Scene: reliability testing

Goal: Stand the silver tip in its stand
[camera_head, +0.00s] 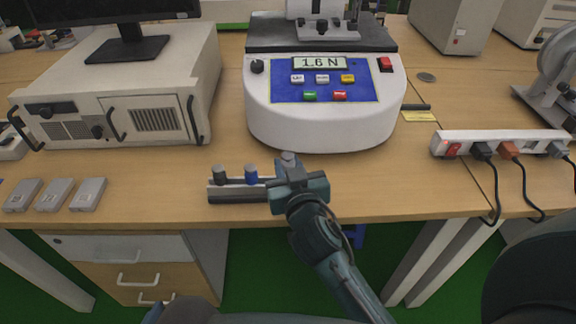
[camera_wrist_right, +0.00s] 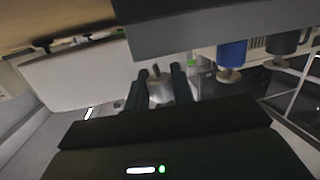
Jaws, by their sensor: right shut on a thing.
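My right gripper (camera_head: 289,172) is shut on the silver tip (camera_head: 288,157), at the right end of the stand (camera_head: 236,197) near the table's front edge. The black tip (camera_head: 219,175) and the blue tip (camera_head: 251,173) stand upright in the stand, to the left of my gripper. In the right wrist view the silver tip (camera_wrist_right: 159,90) sits between the two fingers, close to the grey stand (camera_wrist_right: 215,25). That view also shows the blue tip (camera_wrist_right: 232,54) and black tip (camera_wrist_right: 283,42). The gripper hides the stand's right end, so I cannot tell whether the silver tip touches it. My left gripper is out of view.
The force tester (camera_head: 325,105), reading 1.6 N, stands behind the stand. Several grey boxes (camera_head: 53,195) lie at the left front. A power strip (camera_head: 498,142) with cables is at the right. A computer case (camera_head: 125,80) stands at the back left.

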